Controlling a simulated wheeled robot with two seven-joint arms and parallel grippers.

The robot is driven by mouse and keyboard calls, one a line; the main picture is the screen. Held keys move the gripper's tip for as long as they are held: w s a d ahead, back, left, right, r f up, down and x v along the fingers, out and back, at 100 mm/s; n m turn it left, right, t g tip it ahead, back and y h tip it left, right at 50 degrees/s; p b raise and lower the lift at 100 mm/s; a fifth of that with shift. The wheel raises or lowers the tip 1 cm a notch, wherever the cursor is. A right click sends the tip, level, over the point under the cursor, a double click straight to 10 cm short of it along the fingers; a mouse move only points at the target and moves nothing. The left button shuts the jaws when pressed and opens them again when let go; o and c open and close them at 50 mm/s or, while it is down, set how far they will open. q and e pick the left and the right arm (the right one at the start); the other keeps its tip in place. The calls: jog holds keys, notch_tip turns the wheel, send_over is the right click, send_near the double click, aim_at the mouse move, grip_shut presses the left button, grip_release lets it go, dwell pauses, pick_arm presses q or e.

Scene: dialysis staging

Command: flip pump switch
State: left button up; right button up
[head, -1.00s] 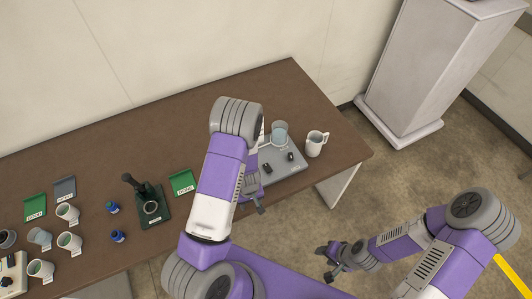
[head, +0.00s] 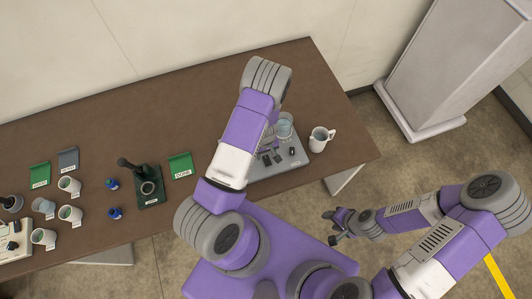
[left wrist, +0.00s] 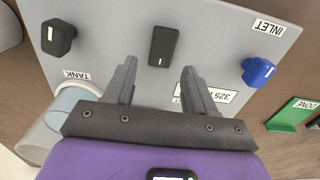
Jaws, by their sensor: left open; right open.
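A grey panel (head: 296,161) lies near the table's right end; it fills much of the left wrist view (left wrist: 210,30). A black rocker switch with a white mark (left wrist: 163,45) sits mid-panel, between a black knob (left wrist: 57,37) and a blue knob (left wrist: 258,70). No label naming the pump is readable. My left gripper (head: 271,158) is over the panel, open and empty. In the left wrist view its fingertips (left wrist: 160,70) stand either side of the switch's line, apart from it. My right gripper (head: 334,228) is open and empty, off the table's front edge.
A clear container (head: 285,126) stands at the panel's back, labelled TANK beside it. A white mug (head: 321,139) stands to the right. A green DONE card (head: 180,165) and a dark green stand (head: 149,190) are to the left. The table's back strip is clear.

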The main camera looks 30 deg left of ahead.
pick_arm(q)
jog(key=shift+f, duration=0.95)
grip_shut()
jog(key=shift+d+f+b, duration=0.1)
jog(key=shift+b, duration=0.45)
jog(key=y+b, duration=0.1)
jog(key=t+y+b, duration=0.1)
jog(key=b, duration=0.1)
jog(key=t+b, duration=0.1)
jog(key=shift+s+d+y+b, duration=0.3)
jog(key=shift+s+d+y, duration=0.05)
jog(key=shift+y, duration=0.05)
jog(key=shift+r+t+y+b, duration=0.25)
jog(key=shift+t+y+b, duration=0.05)
jog(key=shift+t+b, duration=0.1)
jog(key=shift+r, duration=0.1)
